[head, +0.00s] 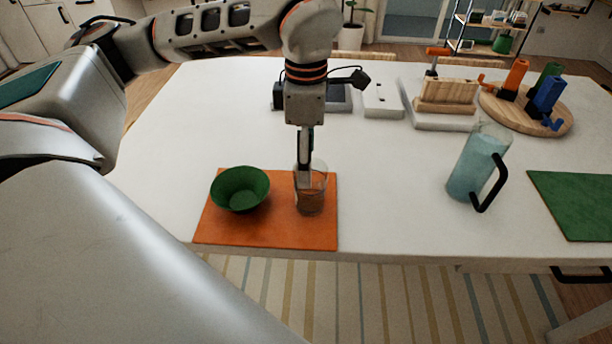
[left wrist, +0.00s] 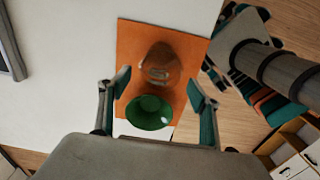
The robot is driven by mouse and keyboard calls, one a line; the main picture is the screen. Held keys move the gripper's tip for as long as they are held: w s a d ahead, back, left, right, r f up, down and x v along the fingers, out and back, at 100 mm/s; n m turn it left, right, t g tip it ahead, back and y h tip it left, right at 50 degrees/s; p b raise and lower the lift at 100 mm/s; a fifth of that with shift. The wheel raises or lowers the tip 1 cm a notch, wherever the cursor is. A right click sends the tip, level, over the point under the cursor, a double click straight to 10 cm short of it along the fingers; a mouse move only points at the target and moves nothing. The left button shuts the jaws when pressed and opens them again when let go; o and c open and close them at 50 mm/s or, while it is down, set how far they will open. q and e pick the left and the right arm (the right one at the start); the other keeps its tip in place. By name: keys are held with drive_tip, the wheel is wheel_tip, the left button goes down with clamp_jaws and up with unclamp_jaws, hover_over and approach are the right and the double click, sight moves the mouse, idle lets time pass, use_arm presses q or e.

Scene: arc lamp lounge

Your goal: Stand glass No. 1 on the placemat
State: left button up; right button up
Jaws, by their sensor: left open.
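A clear glass (head: 311,198) stands upright on the orange placemat (head: 268,234), near its right edge. The glass also shows in the left wrist view (left wrist: 160,65), seen from above against the orange mat. My left gripper (head: 306,168) points down at the glass, and its fingers overlap the rim in the head view. In the left wrist view the fingers (left wrist: 160,88) are spread wide, one on each side, and the gripper is open. Whether a finger touches the glass cannot be told. No number is readable on the glass. My right gripper is not in view.
A green bowl (head: 240,190) sits left of the glass on the same mat. A blue-tinted pitcher (head: 473,166) with a black handle stands to the right. A green mat (head: 575,205) lies at far right. A wooden board (head: 551,122) carries coloured items.

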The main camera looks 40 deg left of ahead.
use_arm(q)
wheel_tip(320, 180, up, 4)
drive_tip(key=shift+f, duration=0.2)
idle(0.6)
